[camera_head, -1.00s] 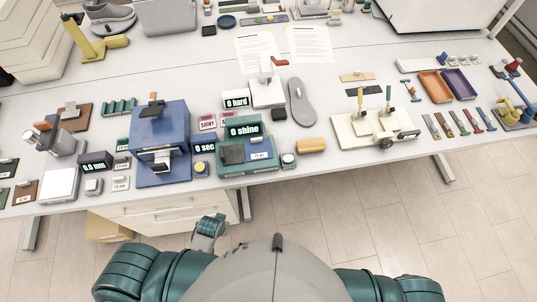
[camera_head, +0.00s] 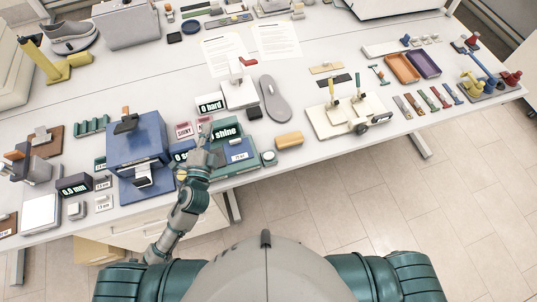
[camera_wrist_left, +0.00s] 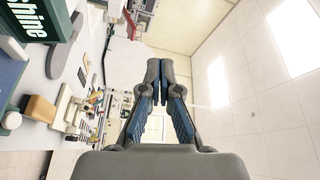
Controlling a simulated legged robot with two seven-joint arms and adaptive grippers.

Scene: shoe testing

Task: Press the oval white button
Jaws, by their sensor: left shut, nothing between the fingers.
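A small pale-topped button (camera_head: 268,157) on a dark base sits at the table's front, just right of the green shine tester (camera_head: 226,130); it also shows at the left edge of the wrist view (camera_wrist_left: 12,120). Another small pale button block (camera_head: 76,210) sits at the front left, beside a white plate. I cannot tell from the shapes which one is oval. My left gripper (camera_head: 205,133) is shut and empty, raised in front of the shine tester's left side; its closed fingers (camera_wrist_left: 160,75) show in the wrist view. My right gripper is out of view.
The blue machine (camera_head: 138,145) stands left of my left arm. A tan block (camera_head: 289,140) lies right of the pale-topped button. A white device with levers (camera_head: 345,117) stands farther right. Papers (camera_head: 276,41) lie behind. The front edge right of the tan block is fairly clear.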

